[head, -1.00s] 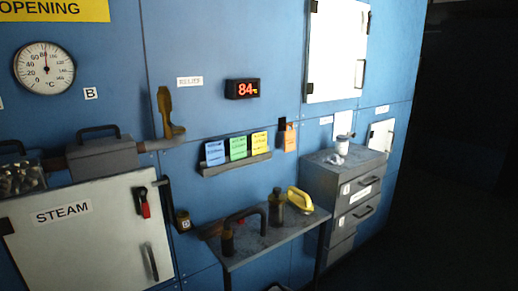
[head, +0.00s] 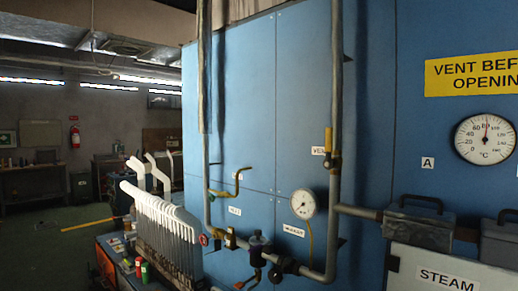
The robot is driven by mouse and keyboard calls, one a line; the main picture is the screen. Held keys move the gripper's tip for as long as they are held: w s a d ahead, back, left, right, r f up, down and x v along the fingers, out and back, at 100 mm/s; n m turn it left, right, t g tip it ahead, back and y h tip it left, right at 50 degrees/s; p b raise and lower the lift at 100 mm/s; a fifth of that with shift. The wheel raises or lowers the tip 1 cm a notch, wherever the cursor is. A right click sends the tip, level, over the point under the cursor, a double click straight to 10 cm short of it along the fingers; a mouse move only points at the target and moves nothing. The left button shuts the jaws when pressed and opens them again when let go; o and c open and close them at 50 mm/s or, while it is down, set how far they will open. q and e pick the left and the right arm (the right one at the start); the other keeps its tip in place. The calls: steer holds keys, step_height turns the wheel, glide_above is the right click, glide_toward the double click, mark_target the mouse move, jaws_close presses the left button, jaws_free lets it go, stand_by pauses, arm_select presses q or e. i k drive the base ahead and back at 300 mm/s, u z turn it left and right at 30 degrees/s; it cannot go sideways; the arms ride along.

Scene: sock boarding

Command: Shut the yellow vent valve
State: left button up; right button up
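The yellow vent valve (head: 329,142) is on the vertical grey pipe right of centre in the head view, beside a label (head: 318,151) that reads VENT. Its yellow handle stands upright, in line with the pipe, above a brass-coloured body (head: 334,163). Neither of my grippers shows in the head view, so I cannot see whether they are open or shut.
A pressure gauge (head: 303,204) and lower pipe fittings sit below the valve. A rack of white sock boards (head: 165,225) stands at left. A temperature dial (head: 485,139) and STEAM door (head: 440,272) are at right.

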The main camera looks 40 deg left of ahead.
mark_target(328, 164)
steer(key=u, duration=1.45)
steer(key=k, duration=0.65)
steer(key=u, duration=0.7)
steer(key=i, duration=1.7)
steer(key=z, duration=0.85)
